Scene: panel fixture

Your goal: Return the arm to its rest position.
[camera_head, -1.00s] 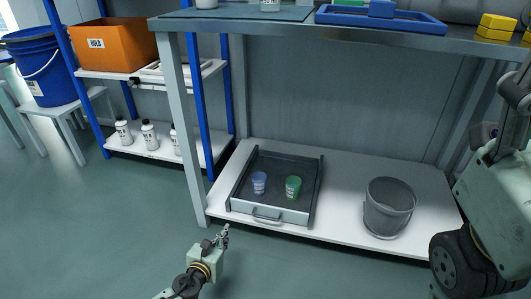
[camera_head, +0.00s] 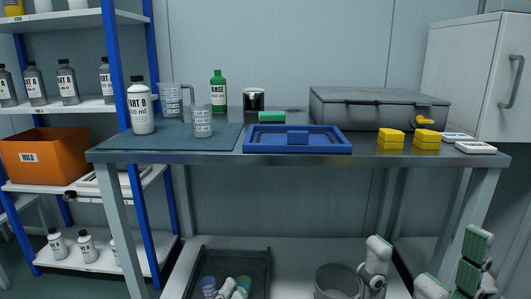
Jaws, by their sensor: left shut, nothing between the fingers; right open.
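Pale green-white links of my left arm (camera_head: 228,288) show at the bottom edge, in front of the dark drawer tray (camera_head: 236,252). Its gripper is not in view. Links of my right arm (camera_head: 375,262) stand at the lower right, beside the grey bin, and more pale green links show at the bottom right corner. The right gripper's fingers are not in view either. No gripper is seen holding or touching anything.
The steel workbench (camera_head: 300,160) spans the middle, with a blue tray (camera_head: 330,148), grey case (camera_head: 380,107), yellow blocks (camera_head: 390,142) and a white bottle (camera_head: 141,107).

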